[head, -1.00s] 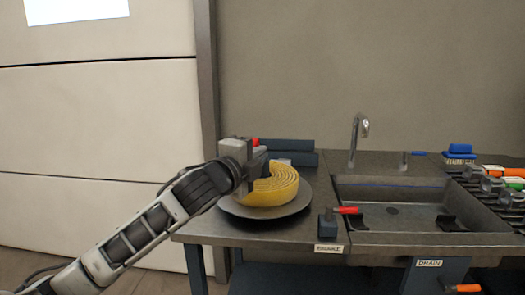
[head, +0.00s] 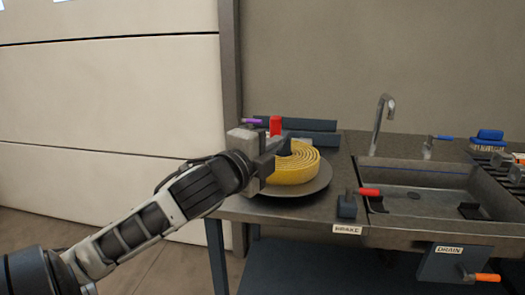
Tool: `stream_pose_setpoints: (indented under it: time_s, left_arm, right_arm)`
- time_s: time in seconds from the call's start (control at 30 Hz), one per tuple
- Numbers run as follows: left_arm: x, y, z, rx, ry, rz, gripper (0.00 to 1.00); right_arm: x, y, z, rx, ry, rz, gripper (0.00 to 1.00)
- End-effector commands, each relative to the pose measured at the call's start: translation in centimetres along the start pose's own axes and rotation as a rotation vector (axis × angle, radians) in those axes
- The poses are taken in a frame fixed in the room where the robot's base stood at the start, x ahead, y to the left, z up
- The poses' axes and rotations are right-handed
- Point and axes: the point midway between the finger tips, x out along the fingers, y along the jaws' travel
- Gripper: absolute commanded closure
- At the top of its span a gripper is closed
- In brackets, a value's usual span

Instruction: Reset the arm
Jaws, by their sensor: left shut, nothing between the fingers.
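My left arm comes in from the left, and its gripper (head: 282,150) is shut and empty. It is at the left side of a yellow coiled hose (head: 300,172), in front of part of it. I cannot tell whether the gripper touches the hose. The hose lies on a dark round turntable plate (head: 318,186) at the left end of the metal bench. My right gripper is not in view.
A red-handled lever marked BRAKE (head: 368,192) stands right of the plate. Further right are a sink (head: 425,176), a faucet (head: 381,120), a blue brush (head: 489,136) and an orange-handled DRAIN valve (head: 482,278). A red object (head: 275,125) stands behind the hose. Floor left of the bench is clear.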

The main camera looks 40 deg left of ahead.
Motion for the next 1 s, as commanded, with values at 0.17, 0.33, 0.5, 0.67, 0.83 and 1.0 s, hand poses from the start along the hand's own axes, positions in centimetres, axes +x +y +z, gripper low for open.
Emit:
stream_pose_setpoints:
  time_s: [0.17,0.33,0.5,0.67,0.83,1.0]
  left_arm:
    - [-1.9,0.1,0.4,0.0,0.001,0.002,1.0]
    - [-2.5,0.0,0.6,0.0,0.001,0.0,1.0]
    - [-2.6,-0.1,0.6,0.0,0.001,-0.001,1.0]
    - [-2.5,1.2,0.5,-0.04,0.004,0.029,1.0]
    - [-3.0,9.2,-1.0,-0.317,0.017,0.208,1.0]
    - [-7.0,20.3,-6.2,-0.762,-0.006,0.461,1.0]
  right_arm:
    - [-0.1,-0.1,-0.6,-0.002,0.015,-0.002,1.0]
    - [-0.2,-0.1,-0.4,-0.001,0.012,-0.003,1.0]
    - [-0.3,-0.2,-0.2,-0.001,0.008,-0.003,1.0]
    - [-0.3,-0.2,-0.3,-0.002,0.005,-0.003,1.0]
    - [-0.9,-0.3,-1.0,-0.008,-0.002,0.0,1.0]
    - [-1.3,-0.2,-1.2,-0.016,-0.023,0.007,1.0]
